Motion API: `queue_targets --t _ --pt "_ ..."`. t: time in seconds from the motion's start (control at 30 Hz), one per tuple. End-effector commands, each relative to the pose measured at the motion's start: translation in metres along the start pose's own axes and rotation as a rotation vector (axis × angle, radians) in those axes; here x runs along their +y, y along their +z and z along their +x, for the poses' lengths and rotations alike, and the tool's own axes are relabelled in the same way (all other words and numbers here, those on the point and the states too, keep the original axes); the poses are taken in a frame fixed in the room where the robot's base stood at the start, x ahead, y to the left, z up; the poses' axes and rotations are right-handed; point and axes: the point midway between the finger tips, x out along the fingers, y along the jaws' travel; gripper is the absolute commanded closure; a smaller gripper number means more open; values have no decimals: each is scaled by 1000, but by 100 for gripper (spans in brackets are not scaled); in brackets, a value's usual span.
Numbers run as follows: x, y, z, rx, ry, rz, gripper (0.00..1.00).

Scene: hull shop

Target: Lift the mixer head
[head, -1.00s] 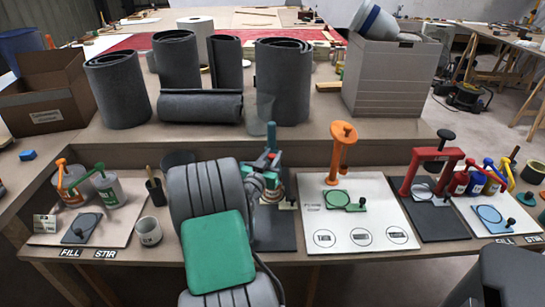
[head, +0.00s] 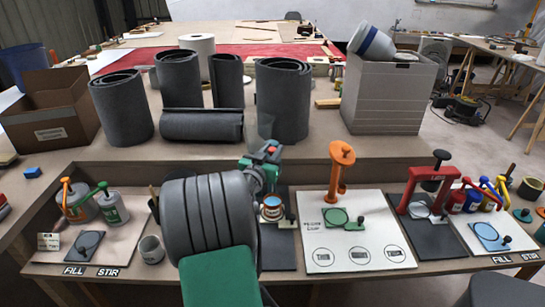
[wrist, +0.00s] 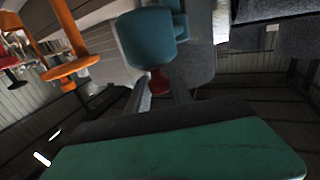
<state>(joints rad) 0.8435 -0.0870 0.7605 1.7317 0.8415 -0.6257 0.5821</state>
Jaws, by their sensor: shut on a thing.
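The mixer head (head: 258,174) is a teal part with a red knob, behind my grey wrist in the head view. It is tilted up above a small cup (head: 271,212) with a blue and orange band. In the wrist view, the teal mixer head (wrist: 150,38) stands just beyond my fingertips. My gripper (wrist: 160,88) is shut on the red knob (wrist: 158,80). The fingers are largely hidden behind my wrist in the head view. The cup stands on a dark base, and its top shows clear of the head.
To the right are an orange pump (head: 341,160) on a white board (head: 318,238) and a red press (head: 428,190). Several grey rolls (head: 283,100) and a box (head: 388,95) stand on the shelf behind.

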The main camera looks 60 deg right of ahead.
Motion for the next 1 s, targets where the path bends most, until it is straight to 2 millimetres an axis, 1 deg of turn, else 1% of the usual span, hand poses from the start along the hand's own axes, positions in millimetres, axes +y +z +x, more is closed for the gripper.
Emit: queue_targets --t 0.03,0.23,0.27,0.47,0.5,0.7,0.77,0.87,1.0 --pt "-1 -7 1 12 -1 5 100" --pt "-1 -9 1 16 -1 7 100" --pt "-1 -9 1 17 -2 7 71" --pt "-1 -6 1 12 -1 5 54" --pt "-1 -6 1 11 0 5 53" --pt "0 -4 0 9 0 4 53" --pt "-1 -4 -2 8 -1 4 53" --pt "-2 -3 -16 8 -3 4 53" --pt "-3 -3 -46 10 -5 5 53"
